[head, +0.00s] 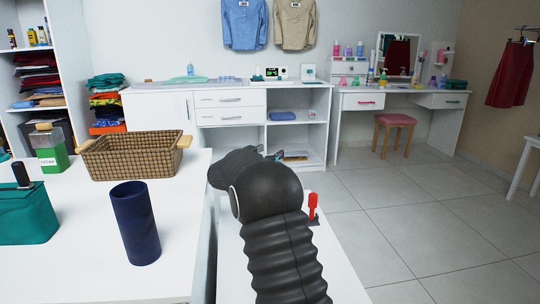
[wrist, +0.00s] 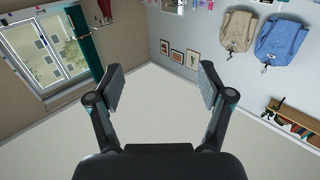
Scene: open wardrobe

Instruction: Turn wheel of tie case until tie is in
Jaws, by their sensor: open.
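I see no wheel and no tie that I can make out. An upright dark blue cylinder (head: 135,222) stands on the white table in the head view; I cannot tell whether it is the tie case. My gripper (wrist: 162,68) is open and empty in the wrist view, with its two fingers wide apart and only the room behind them. In the head view my dark arm rises right of the table and hides most of the gripper. The cylinder is left of my arm, apart from it.
The white table (head: 85,275) also bears a wicker basket (head: 130,156), a teal case (head: 25,215) and a green box (head: 50,150). White cabinets (head: 230,116), a vanity desk (head: 400,101) and a pink stool (head: 394,120) stand behind. The tiled floor (head: 430,220) at right is clear.

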